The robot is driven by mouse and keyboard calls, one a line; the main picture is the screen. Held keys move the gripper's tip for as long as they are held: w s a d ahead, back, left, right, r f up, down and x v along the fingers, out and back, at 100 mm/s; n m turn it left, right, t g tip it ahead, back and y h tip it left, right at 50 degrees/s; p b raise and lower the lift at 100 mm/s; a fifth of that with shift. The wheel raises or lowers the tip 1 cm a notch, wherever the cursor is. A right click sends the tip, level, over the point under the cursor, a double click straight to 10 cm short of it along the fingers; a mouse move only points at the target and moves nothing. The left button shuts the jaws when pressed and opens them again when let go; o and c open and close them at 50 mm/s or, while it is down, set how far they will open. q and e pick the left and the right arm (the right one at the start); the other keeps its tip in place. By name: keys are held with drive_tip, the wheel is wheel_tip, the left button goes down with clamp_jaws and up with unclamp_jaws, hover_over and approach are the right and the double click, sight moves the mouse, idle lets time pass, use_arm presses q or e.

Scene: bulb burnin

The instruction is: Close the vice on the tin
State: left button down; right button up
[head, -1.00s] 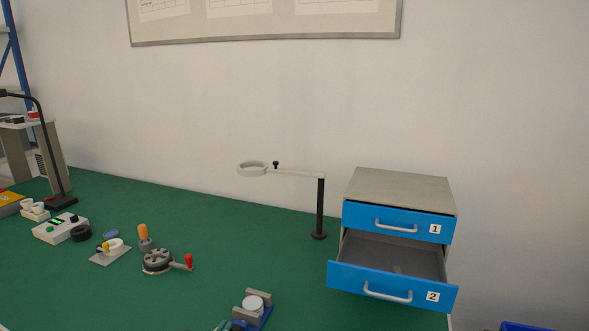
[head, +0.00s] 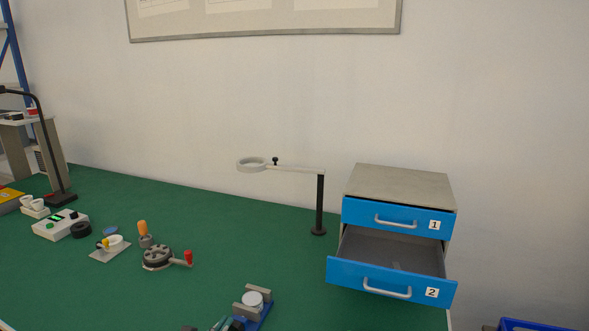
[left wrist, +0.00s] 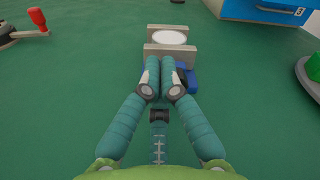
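The vice (head: 265,315), with a blue base and two grey jaws, stands on the green bench top at the bottom of the head view. The round tin (head: 252,299), with a white top, sits between the jaws. In the left wrist view the tin (left wrist: 172,37) lies between the far jaw and the near jaw (left wrist: 170,50). My left gripper (left wrist: 160,68) has its teal fingers side by side at the near jaw, with nothing visible between the tips. It partly hides the vice's blue base (left wrist: 187,76). It also shows at the head view's bottom edge (head: 226,325). My right gripper is out of view.
A drawer unit (head: 400,178) stands at right with its lower drawer (head: 390,281) pulled open. A magnifier stand (head: 319,205) rises behind the vice. A red-handled crank device (head: 158,257) and several small items lie left. Bare bench surrounds the vice.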

use_arm(q)
drive_tip(key=shift+v, duration=3)
drive_tip(key=shift+r, duration=0.1)
